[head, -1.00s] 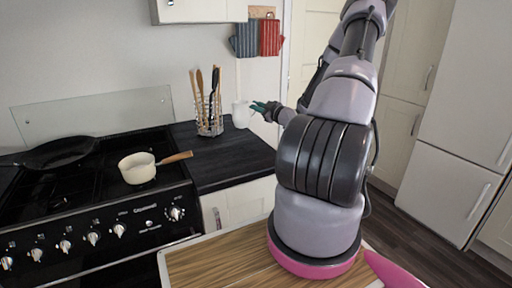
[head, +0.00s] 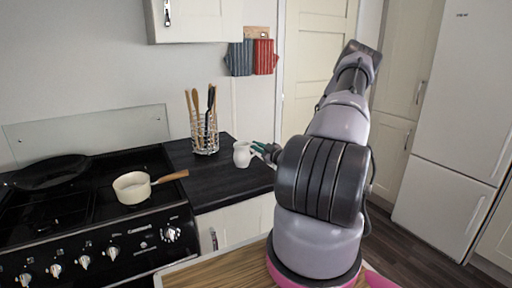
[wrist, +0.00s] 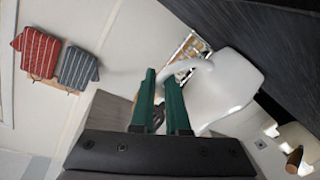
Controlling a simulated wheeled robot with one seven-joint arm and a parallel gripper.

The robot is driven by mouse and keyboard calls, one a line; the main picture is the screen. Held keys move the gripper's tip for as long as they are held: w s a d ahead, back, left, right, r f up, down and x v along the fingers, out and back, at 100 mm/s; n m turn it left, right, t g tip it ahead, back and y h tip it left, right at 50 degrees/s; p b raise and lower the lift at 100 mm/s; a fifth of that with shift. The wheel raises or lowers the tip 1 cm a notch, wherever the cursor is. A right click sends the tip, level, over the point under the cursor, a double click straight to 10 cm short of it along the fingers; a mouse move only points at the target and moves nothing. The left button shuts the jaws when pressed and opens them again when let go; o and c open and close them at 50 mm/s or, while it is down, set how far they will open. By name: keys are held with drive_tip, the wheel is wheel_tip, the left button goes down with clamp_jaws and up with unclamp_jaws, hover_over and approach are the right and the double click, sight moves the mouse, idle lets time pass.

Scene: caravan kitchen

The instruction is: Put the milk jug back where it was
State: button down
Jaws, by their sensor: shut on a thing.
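The milk jug (head: 242,155) is small, white and upright, at the right part of the dark worktop (head: 232,182). I cannot tell whether its base touches the worktop or hangs just above it. My gripper (head: 259,147) reaches it from the right with green fingers. In the wrist view the jug (wrist: 228,88) lies sideways in the picture, and its curved handle is at the tips of my gripper (wrist: 166,76). The fingers are shut on the handle; part of the grip is hard to see.
A wire utensil holder (head: 205,143) stands behind and left of the jug. A cream saucepan (head: 132,188) and a black frying pan (head: 52,171) sit on the hob. Blue and red cloths (head: 240,58) hang on the wall. Worktop in front of the jug is clear.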

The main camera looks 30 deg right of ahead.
drive_tip(key=shift+f, duration=0.1)
drive_tip(key=c, duration=0.9)
unclamp_jaws()
